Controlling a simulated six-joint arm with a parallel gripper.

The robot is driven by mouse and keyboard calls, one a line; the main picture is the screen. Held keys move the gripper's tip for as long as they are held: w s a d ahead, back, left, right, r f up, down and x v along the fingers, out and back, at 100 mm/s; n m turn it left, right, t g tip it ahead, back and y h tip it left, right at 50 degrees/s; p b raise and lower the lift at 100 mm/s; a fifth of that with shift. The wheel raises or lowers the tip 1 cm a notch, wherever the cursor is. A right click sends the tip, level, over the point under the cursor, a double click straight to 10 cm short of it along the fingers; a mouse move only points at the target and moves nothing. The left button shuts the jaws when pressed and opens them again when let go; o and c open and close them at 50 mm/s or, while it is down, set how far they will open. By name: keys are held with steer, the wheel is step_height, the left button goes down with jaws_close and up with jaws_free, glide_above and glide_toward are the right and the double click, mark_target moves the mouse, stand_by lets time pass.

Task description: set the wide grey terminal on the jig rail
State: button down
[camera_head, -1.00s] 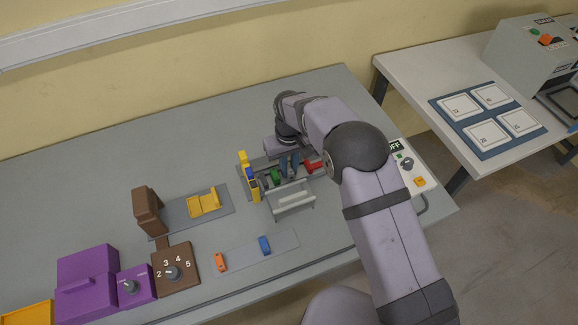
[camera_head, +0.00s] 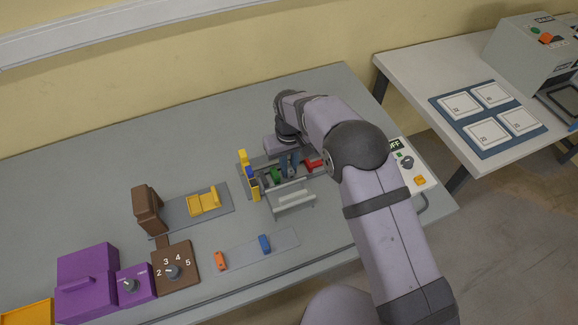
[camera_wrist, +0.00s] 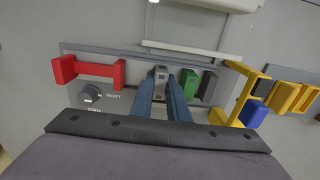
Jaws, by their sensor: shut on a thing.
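My gripper (camera_wrist: 163,84) points down over the jig in the wrist view, its two blue fingers shut on a grey terminal (camera_wrist: 161,73). In the head view the gripper (camera_head: 287,170) is over the jig at the table's middle, and the fingers partly hide what they hold. The jig rail runs between a red end piece (camera_wrist: 95,70) and a yellow bracket (camera_wrist: 240,98); most of it is hidden. A green block (camera_wrist: 188,83) and a dark grey block (camera_wrist: 208,87) stand beside the held terminal. I cannot tell whether the terminal touches the rail.
A pale bar (camera_head: 292,200) stands in front of the jig. A blue piece (camera_wrist: 255,113) is at the yellow bracket. Left are a yellow part (camera_head: 204,202) on a grey plate, a brown holder (camera_head: 147,211) and purple boxes (camera_head: 86,283). A strip (camera_head: 285,240) carries orange and blue pieces.

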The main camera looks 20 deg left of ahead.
stand_by(0.4)
steer(key=c, duration=1.2)
jaws_free()
steer(key=shift+r+p, duration=2.3)
steer(key=shift+r, duration=1.15)
